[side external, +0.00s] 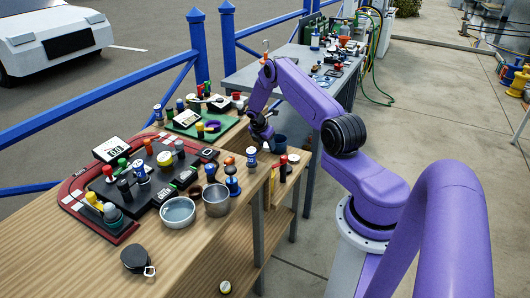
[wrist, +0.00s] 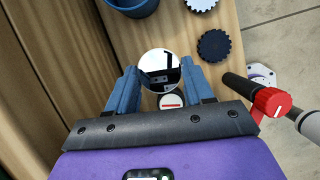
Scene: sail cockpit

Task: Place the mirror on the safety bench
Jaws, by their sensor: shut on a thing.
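The mirror (wrist: 160,63) is a round shiny disc between the blue fingertips of my gripper (wrist: 158,78) in the wrist view. My gripper is shut on it, and dark shapes reflect in its face. In the side view my gripper (side external: 262,128) is low over the right edge of the wooden bench (side external: 185,255), beside a dark blue cup (side external: 279,142). I cannot make out the mirror there. No label shows which bench is the safety bench; a grey bench (side external: 245,77) stands farther back.
In the wrist view, a blue round container (wrist: 131,8), a dark toothed disc (wrist: 214,46) and a red-knobbed rod (wrist: 272,101) are close by. A red-rimmed board (side external: 123,230) with many small items crowds the wooden bench. Bare wood shows at its front.

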